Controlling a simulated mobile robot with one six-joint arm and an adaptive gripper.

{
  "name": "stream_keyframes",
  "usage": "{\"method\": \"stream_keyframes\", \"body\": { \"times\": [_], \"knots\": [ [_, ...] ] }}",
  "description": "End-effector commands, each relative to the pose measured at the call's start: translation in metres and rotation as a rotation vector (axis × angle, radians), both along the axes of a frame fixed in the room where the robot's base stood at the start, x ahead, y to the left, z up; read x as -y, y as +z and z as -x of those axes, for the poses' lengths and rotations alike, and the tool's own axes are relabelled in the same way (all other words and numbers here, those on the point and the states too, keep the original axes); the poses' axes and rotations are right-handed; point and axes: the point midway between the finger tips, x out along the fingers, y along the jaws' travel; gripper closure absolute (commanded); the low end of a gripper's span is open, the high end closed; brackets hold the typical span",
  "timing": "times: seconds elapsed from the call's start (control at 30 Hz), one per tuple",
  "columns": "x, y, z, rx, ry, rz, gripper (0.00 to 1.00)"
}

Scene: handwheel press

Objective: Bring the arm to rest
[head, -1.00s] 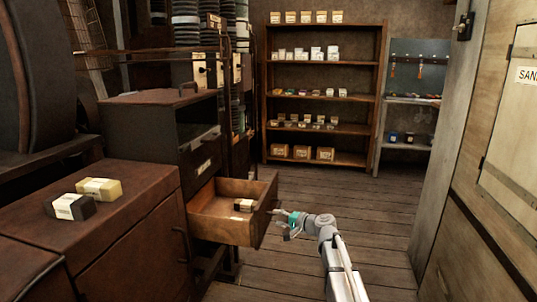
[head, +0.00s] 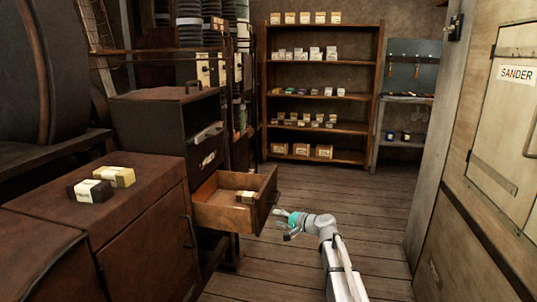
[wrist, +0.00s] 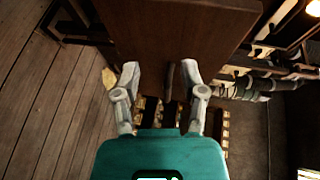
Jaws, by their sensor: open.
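My gripper (head: 284,222) is open and empty, just right of the front of an open drawer (head: 226,216) in the head view. My arm reaches up from the bottom of that view. In the wrist view, the two fingers (wrist: 160,70) are spread in front of a brown wooden panel (wrist: 175,30), which looks like the drawer front. A dark narrow bar (wrist: 170,78), possibly its handle, shows between the fingertips. I cannot tell whether the fingers touch anything.
A small box (head: 246,197) lies in the drawer. A dark box and a cream box (head: 116,176) sit on the brown cabinet (head: 150,215) at left. A stocked shelf (head: 322,92) stands behind. A door marked SANDER (head: 505,130) is at right. The plank floor (head: 350,205) between is clear.

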Motion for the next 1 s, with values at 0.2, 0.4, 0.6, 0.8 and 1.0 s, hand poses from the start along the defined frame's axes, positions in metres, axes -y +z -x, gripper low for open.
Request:
{"method": "stream_keyframes", "body": {
  "times": [0.2,0.4,0.6,0.8,1.0],
  "knots": [
    [-0.002,-0.009,0.015,-0.006,0.026,0.058,0.46],
    [-0.003,-0.021,0.033,-0.016,0.06,0.133,0.46],
    [-0.002,-0.04,0.061,-0.037,0.111,0.249,0.46],
    [0.006,-0.069,0.107,-0.079,0.188,0.431,0.46],
    [0.028,-0.105,0.169,-0.16,0.286,0.679,0.46]
  ]
}}
